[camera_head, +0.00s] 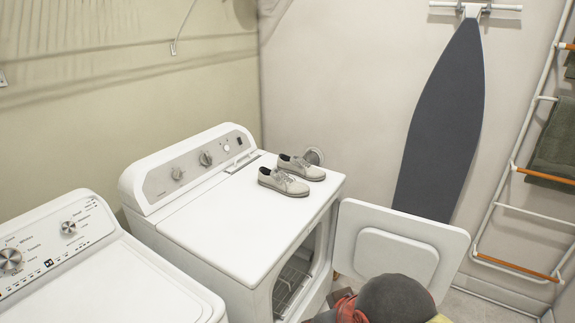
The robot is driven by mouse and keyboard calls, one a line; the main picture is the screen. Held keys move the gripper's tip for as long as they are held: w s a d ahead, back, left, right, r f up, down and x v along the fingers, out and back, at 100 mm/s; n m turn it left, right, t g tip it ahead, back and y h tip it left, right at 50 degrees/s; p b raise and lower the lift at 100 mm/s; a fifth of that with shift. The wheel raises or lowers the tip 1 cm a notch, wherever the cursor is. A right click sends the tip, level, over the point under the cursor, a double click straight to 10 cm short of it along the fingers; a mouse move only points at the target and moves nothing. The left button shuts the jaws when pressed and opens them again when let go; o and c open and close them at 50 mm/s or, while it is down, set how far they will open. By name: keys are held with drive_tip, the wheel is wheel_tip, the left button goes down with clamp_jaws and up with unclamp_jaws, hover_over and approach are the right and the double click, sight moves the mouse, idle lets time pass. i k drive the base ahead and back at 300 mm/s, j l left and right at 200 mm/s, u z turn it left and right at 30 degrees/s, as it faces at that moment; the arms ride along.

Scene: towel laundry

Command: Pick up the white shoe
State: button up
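A pair of off-white shoes with pale soles lies on top of the dryer (235,226), near its back right corner. The nearer white shoe (284,184) has its toe pointing right. The farther white shoe (302,168) lies just behind it, roughly parallel, also with its toe to the right. The two shoes are very close together; I cannot tell whether they touch. My gripper is not seen in this view, and nothing is holding either shoe.
A washer (115,285) stands at the lower left. The dryer's door (397,250) hangs open to the right. Reddish and yellow cloth (345,308) and a dark rounded shape lie below it. An ironing board (446,120) hangs behind; a towel rack (508,180) stands right. The dryer top is otherwise clear.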

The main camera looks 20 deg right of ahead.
sight(297, 167)
drive_tip(key=i+l+z, duration=0.25)
drive_tip(key=i+l, duration=0.45)
drive_tip(key=i+l+z, duration=0.2)
drive_tip(key=i+l, duration=0.4)
drive_tip(key=i, duration=0.2)
